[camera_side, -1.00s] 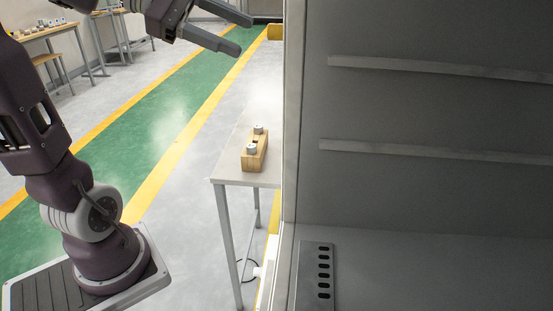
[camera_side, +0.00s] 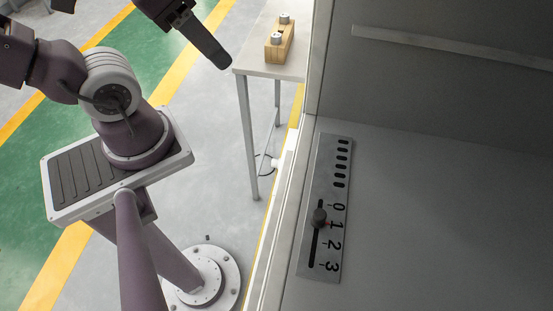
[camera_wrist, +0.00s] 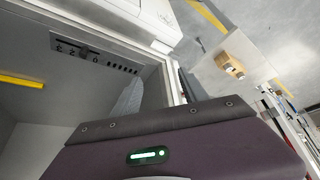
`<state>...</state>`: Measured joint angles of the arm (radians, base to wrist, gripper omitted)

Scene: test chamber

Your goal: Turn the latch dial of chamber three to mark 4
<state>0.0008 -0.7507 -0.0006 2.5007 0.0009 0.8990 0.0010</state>
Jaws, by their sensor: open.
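No round latch dial shows. In the side view a metal plate (camera_side: 307,255) on the chamber floor carries a slot with marks 0, 1, 2 and 3; no mark 4 is visible. A dark knob (camera_side: 319,216) sits in the slot, between 0 and 1 and close to 1. The plate also shows small in the wrist view (camera_wrist: 62,37). My gripper (camera_side: 214,46) is at the top of the side view, outside the chamber and well apart from the plate. One finger shows clearly, with nothing in it; the rest is cut off by the frame edge.
The chamber's front edge (camera_side: 281,200) stands between my gripper and the plate. A wall rail (camera_side: 450,47) runs inside the chamber. A small table (camera_side: 248,70) outside holds a wooden block (camera_side: 279,48) with metal-topped knobs. The chamber floor beside the plate is clear.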

